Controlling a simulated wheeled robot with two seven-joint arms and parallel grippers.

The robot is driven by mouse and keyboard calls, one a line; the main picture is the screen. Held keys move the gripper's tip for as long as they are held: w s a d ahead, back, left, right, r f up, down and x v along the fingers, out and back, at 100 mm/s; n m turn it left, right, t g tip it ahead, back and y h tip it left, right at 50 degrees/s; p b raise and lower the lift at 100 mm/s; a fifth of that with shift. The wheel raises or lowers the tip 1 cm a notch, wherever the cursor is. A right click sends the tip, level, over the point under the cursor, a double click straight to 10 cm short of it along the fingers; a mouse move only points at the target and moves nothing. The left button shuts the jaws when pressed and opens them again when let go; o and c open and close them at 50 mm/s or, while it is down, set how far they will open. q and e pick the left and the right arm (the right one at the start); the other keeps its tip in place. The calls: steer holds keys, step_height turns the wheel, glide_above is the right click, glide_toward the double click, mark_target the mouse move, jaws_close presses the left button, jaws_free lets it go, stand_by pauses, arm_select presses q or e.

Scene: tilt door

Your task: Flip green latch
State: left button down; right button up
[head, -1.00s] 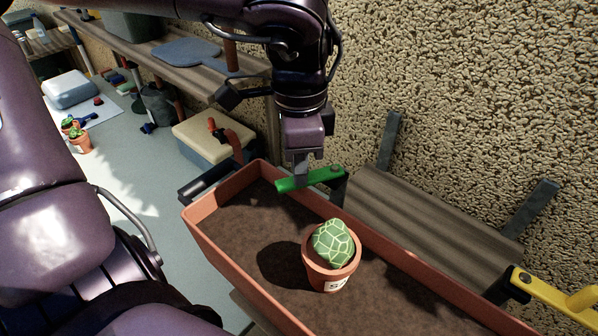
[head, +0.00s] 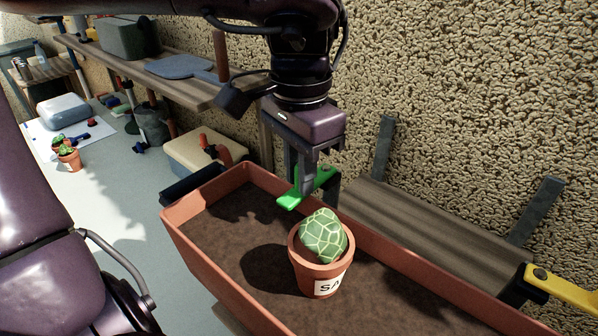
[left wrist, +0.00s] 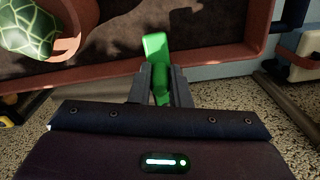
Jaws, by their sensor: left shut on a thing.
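The green latch (head: 291,200) sits at the back rim of the terracotta planter, its free end reaching over the soil towards the potted plant. My left gripper (head: 305,178) comes down from above and is shut on the latch. In the left wrist view the latch (left wrist: 156,46) sticks out beyond the two dark fingers (left wrist: 153,88), which hold it between them. The gripper hides part of the latch in the head view. My right gripper is not in view.
The long planter (head: 195,208) holds soil and a terracotta pot (head: 306,270) with a round green plant, close in front of the latch. A yellow latch (head: 566,291) is at the right. A wooden shelf (head: 430,235) and rough wall stand behind.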

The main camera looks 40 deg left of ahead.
arm_select(q)
steer(key=c, duration=1.5)
jaws_free()
steer(key=shift+o, duration=0.8)
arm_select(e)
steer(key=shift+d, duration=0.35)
arm_select(q)
steer(key=shift+r, duration=0.1)
steer(key=shift+r, duration=0.25)
step_height(320, 180, up, 4)
steer(key=shift+w+r, duration=0.1)
steer(key=shift+r, duration=0.1)
step_height(320, 180, up, 2)
steer(key=shift+d+r+p, duration=0.15)
steer(key=shift+r+p, duration=0.05)
steer(key=shift+p, duration=0.95)
steer(key=shift+r, duration=0.2)
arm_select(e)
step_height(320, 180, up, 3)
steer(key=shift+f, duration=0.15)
